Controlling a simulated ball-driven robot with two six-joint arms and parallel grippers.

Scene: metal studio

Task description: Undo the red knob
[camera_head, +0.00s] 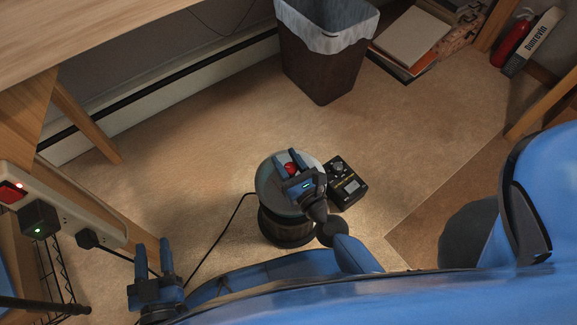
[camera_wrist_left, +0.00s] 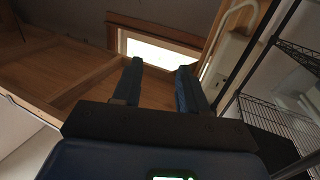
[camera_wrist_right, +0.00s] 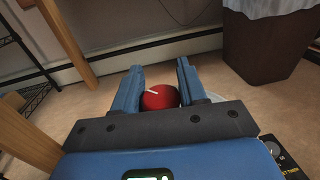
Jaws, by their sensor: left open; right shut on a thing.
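The red knob (camera_head: 291,169) sits on top of a round grey-topped stand (camera_head: 266,188) on the floor. My right gripper (camera_head: 285,158) is shut on the red knob, with a finger on each side of it. In the right wrist view the knob (camera_wrist_right: 160,97) shows a white mark on its top and lies between the blue fingers. Part of the knob and the stand's top is hidden by my gripper. My left gripper (camera_head: 153,245) is open and empty at the lower left, well away from the knob.
A black box with a dial (camera_head: 348,186) lies right of the stand. A waste bin (camera_head: 322,70) stands behind. A power strip (camera_head: 62,213) is at the left, with a cable (camera_head: 215,228) running across the floor toward the stand. The floor between stand and bin is clear.

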